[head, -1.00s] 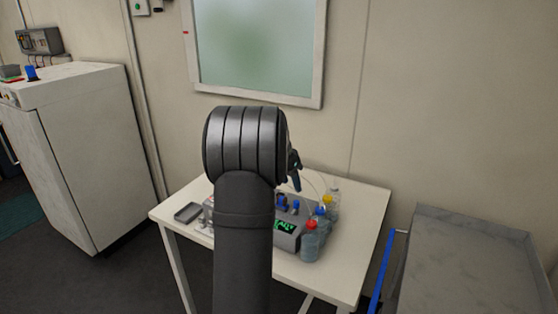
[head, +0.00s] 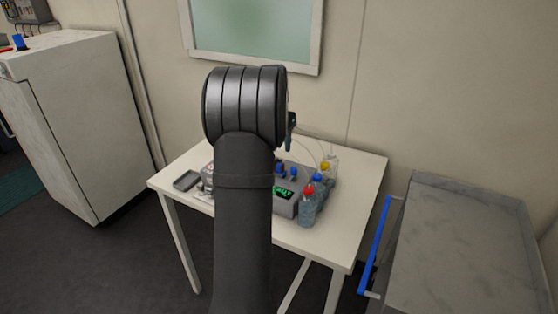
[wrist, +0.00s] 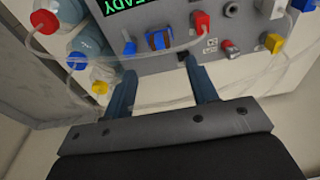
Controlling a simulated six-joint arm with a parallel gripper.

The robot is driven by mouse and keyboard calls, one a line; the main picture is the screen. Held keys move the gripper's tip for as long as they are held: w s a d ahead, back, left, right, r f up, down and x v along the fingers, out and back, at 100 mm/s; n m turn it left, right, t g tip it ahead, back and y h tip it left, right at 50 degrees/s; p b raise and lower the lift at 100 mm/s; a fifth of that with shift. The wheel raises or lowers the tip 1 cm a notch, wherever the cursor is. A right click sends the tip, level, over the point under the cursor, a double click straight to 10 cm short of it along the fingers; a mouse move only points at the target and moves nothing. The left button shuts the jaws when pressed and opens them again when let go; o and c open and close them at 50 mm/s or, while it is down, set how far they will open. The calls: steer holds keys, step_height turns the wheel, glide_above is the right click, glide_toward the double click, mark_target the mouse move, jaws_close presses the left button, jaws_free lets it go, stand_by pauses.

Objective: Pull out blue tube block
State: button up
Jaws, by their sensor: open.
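A blue block (wrist: 158,40) with orange-brown marks sits on the grey device's panel (wrist: 200,55) in the wrist view, beside a small blue knob (wrist: 129,47). I take it to be the tube block. My gripper (wrist: 163,72) is open and empty, its two dark fingers apart on either side of the block's line and short of it. In the head view my gripper (head: 291,130) shows only partly past my arm, above the device (head: 285,207). Small blue parts (head: 281,168) show on the device there, but I cannot tell which is the block.
Bottles with red (wrist: 44,21), blue (wrist: 77,60) and yellow caps stand beside the device. Thin clear tubing (wrist: 130,107) loops across near my fingers. A red connector (wrist: 201,22) sits close to the block. A small tray (head: 187,180) lies on the white table (head: 345,215).

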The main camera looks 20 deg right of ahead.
steer(key=f, duration=0.8)
steer(key=shift+w+d+f, duration=0.25)
steer(key=shift+w+d, duration=0.15)
steer(key=c, duration=1.1)
steer(key=shift+r, duration=0.3)
steer(key=shift+r, duration=0.4)
steer(key=shift+r, duration=0.3)
steer(key=shift+r, duration=0.35)
steer(key=shift+r, duration=0.1)
